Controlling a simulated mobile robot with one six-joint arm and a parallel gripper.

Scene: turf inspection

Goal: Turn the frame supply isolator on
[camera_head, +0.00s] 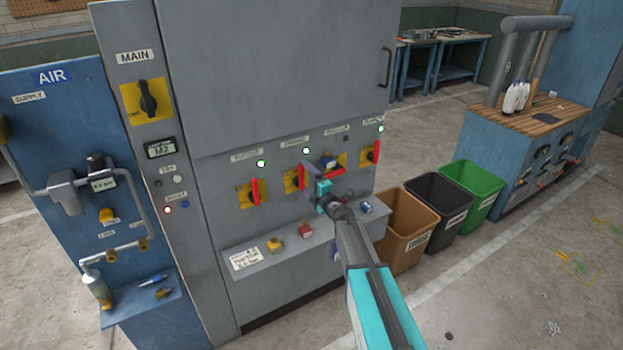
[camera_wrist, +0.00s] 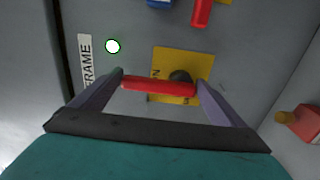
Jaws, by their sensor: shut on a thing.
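The frame supply isolator shows in the wrist view as a red handle (camera_wrist: 158,86) on a yellow plate (camera_wrist: 180,62), beside a label (camera_wrist: 87,62) reading FRAME. My gripper (camera_wrist: 160,86) is shut on this handle, one finger at each end. The handle lies along the line toward the label, and the lamp (camera_wrist: 113,46) glows green. In the head view the isolator's red handle (camera_head: 302,176) stands upright on the panel, and my gripper (camera_head: 315,182) is at it, partly hiding the plate.
Similar isolators flank it: one at left (camera_head: 254,191) and one at far right (camera_head: 376,151) have upright handles and green lamps. The near-right one has its handle (camera_head: 338,171) sideways and a dark lamp (camera_head: 347,139). A ledge (camera_head: 285,256) with small boxes juts out below. Bins (camera_head: 405,245) stand right.

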